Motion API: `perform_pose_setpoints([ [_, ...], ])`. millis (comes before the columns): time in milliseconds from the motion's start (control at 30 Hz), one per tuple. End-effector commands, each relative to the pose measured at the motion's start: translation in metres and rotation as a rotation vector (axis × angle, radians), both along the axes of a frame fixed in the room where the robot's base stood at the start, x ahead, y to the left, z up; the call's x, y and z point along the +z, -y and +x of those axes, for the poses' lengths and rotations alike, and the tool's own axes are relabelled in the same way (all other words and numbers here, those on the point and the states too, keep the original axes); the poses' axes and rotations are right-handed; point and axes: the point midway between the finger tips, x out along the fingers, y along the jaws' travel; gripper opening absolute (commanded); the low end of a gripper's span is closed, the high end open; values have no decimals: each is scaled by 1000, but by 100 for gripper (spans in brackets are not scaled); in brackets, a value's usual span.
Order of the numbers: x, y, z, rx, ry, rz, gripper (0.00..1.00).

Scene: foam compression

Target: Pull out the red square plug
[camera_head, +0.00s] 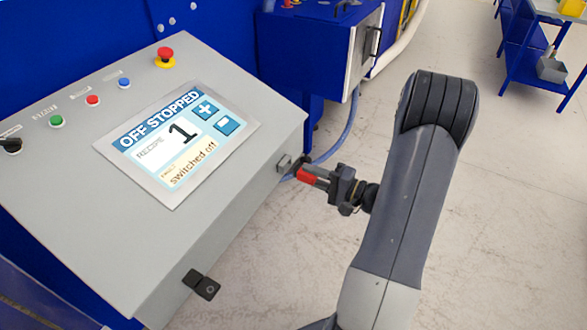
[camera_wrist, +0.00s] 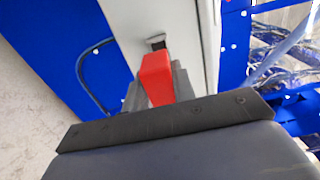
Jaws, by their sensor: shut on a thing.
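The red square plug (camera_head: 304,175) is at the tip of my gripper (camera_head: 316,177) in the head view, beside the right side of the grey control panel. It also shows in the wrist view (camera_wrist: 155,78), between the two grey fingers of my gripper (camera_wrist: 157,88). My gripper is shut on it. A small square socket (camera_head: 284,163) sits on the panel's side. In the wrist view the dark socket opening (camera_wrist: 156,42) shows just beyond the plug, which looks apart from it. The plug's far end is partly hidden.
The grey control panel (camera_head: 235,120) has a screen reading "OFF STOPPED" (camera_head: 178,138), several buttons and a red emergency stop (camera_head: 165,56). A blue machine (camera_head: 300,60) stands behind.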

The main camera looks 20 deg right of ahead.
Motion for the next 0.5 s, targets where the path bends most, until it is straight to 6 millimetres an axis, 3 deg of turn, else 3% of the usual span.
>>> perform_pose_setpoints([
  [500,0,19,-24,-2,1,0,0],
])
